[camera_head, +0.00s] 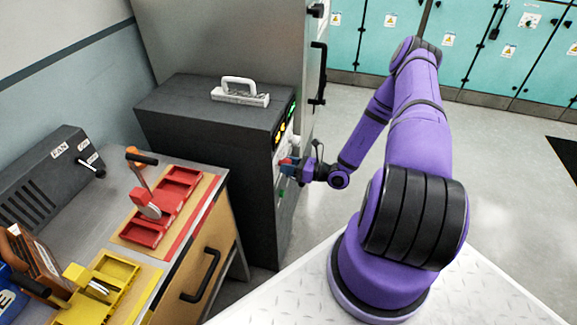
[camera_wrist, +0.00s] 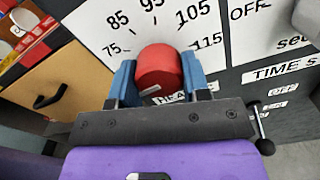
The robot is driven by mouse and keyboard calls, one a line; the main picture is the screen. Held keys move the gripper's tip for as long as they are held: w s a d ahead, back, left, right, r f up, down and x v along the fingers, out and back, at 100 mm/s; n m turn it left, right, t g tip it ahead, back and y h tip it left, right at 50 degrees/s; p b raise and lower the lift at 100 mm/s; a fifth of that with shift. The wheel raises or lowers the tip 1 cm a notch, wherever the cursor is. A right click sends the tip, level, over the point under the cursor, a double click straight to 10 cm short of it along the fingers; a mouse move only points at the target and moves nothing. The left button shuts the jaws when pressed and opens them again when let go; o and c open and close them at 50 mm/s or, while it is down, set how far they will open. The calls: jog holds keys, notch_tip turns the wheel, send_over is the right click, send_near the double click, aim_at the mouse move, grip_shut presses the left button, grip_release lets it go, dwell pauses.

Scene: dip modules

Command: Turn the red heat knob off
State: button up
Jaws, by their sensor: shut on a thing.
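The red heat knob (camera_wrist: 159,68) is on a white dial plate (camera_wrist: 108,38) with printed numbers from 75 to 115, in the wrist view. A label below it, partly hidden by my gripper, begins "HEA". My gripper (camera_wrist: 159,78) has its blue fingers on both sides of the knob and is shut on it. In the head view my gripper (camera_head: 291,166) is at the side face of the dark cabinet (camera_head: 207,120); the knob is small and mostly hidden there. The pointer mark of the knob cannot be read clearly.
An OFF marking (camera_wrist: 250,9) and a TIME label (camera_wrist: 285,73) are right of the dial, with a small black lever (camera_wrist: 260,122) below. A bench with a red tray (camera_head: 180,190) and yellow tray (camera_head: 110,285) stands left. The floor (camera_head: 480,150) right is clear.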

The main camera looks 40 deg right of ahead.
dwell(0.5)
jog(key=o, duration=0.9)
jog(key=shift+o, duration=0.2)
jog(key=v, duration=1.1)
jog(key=shift+w, duration=0.1)
